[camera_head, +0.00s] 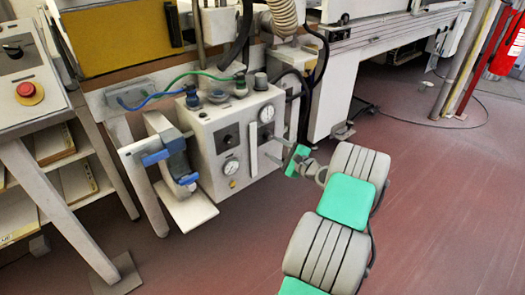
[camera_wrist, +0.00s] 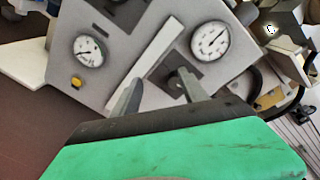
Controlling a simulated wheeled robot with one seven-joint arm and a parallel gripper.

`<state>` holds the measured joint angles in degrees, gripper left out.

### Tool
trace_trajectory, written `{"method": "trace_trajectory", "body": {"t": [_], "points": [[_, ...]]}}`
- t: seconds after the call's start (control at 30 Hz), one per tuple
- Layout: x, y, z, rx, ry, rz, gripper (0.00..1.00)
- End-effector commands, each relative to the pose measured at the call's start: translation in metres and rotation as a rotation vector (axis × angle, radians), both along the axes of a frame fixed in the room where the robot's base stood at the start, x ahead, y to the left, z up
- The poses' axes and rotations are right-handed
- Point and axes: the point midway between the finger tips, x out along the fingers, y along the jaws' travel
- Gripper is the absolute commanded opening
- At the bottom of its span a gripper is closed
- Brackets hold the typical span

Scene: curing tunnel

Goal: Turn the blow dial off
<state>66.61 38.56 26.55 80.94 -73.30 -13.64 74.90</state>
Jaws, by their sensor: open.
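A grey control box (camera_head: 205,150) carries gauges and black dials on its front. One dial on a dark square plate (camera_wrist: 205,72) sits below the right gauge (camera_wrist: 211,41) in the wrist view. Another dark dial plate (camera_wrist: 118,12) is at the upper left there; it also shows in the head view (camera_head: 227,137). No label is readable, so I cannot tell which is the blow dial. My gripper (camera_wrist: 160,78) is open and empty, close to the box front. Its right finger overlaps the lower dial's plate, partly hiding it. Contact is not clear. It also shows in the head view (camera_head: 273,149).
A white strip (camera_wrist: 163,50) runs between the dials. A left gauge (camera_wrist: 89,50) and yellow button (camera_wrist: 76,82) are on the panel. Hoses rise behind the box. A blue-clamped roll (camera_head: 175,155) stands at its left. A red stop button (camera_head: 29,93) is farther left. Open floor lies right.

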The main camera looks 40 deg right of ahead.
Motion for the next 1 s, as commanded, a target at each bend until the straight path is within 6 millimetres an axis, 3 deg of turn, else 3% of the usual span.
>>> {"method": "trace_trajectory", "body": {"t": [0.03,0.13,0.6,0.87,1.0], "points": [[-0.013,-0.02,-0.017,0.067,-0.043,-0.047,0.51],[-0.022,-0.036,-0.018,0.143,-0.096,-0.087,0.51],[0.052,-0.036,-0.016,0.148,-0.1,-0.083,0.51],[0.055,-0.038,-0.014,0.148,-0.1,-0.087,0.51],[0.055,-0.038,-0.014,0.148,-0.099,-0.087,0.42]]}}
